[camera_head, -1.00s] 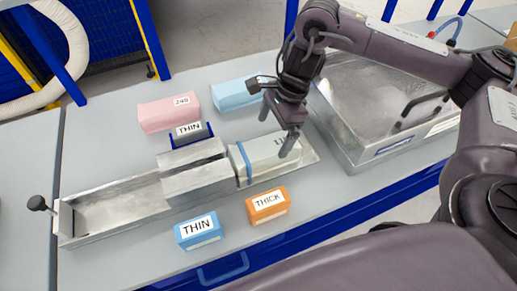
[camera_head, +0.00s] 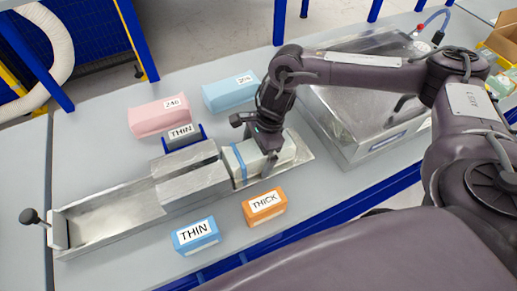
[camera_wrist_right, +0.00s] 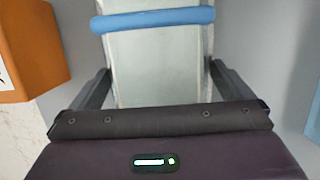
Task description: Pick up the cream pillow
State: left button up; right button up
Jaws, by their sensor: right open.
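The cream pillow (camera_head: 284,152), with a blue band (camera_head: 240,162) around its left end, lies at the right end of the long metal trough (camera_head: 105,217). In the right wrist view the cream pillow (camera_wrist_right: 158,65) runs away from me between my two fingers, with the band across its far part. My right gripper (camera_head: 262,150) is over the pillow from above, with its jaws open. In the wrist view the right gripper (camera_wrist_right: 162,85) has one finger on each side of the pillow; I cannot tell whether they touch it. My left gripper is not in view.
A pink pillow (camera_head: 159,118) and a light blue pillow (camera_head: 229,95) lie behind the trough. A blue THIN box (camera_head: 196,236) and an orange THICK box (camera_head: 264,207) stand in front. A large metal case (camera_head: 352,125) is on the right. The left table is bare.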

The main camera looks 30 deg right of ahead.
jog(key=shift+s, duration=0.1)
jog(key=shift+c, duration=0.3)
jog(key=c, duration=0.9)
jog(key=shift+o, duration=0.2)
jog(key=shift+r, duration=0.1)
